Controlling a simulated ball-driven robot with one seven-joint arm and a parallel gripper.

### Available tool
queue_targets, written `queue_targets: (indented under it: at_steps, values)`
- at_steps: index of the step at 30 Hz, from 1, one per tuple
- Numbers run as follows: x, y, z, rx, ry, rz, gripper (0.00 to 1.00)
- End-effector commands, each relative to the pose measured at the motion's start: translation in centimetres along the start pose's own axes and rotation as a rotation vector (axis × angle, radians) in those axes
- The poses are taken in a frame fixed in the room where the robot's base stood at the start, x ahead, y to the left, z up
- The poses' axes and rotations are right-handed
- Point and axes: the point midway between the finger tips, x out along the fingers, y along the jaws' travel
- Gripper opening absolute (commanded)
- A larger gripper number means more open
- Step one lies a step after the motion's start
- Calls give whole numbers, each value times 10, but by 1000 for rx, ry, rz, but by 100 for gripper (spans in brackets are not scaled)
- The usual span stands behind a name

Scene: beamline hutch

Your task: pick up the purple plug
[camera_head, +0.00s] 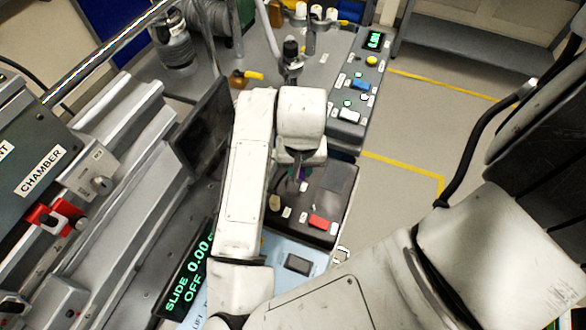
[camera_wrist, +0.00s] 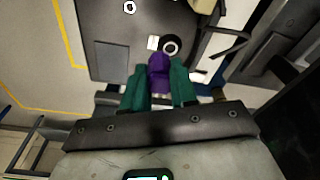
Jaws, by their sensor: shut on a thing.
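The purple plug (camera_wrist: 159,74) sits between the two green fingers of my gripper (camera_wrist: 160,84) in the wrist view. The fingers are shut on it, one on each side. The plug's far end overlaps the dark panel (camera_wrist: 118,35) beyond it; I cannot tell whether it touches the panel. In the head view my gripper (camera_head: 297,174) points down over the dark panel box (camera_head: 298,231), and my arm hides most of the plug.
A ring-shaped socket (camera_wrist: 170,45) lies close to the plug. A red button (camera_head: 319,222) and a tan knob (camera_head: 274,202) sit on the box. Behind is a control panel (camera_head: 352,105) with buttons. A monitor (camera_head: 203,125) stands left of my arm. Open floor lies right.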

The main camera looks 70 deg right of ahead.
Motion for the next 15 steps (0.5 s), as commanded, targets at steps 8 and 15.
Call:
queue_targets:
  at_steps: [8,15]
  values:
    - [-46,33,47,2,2,-2,0]
    - [-73,51,71,0,-4,-3,0]
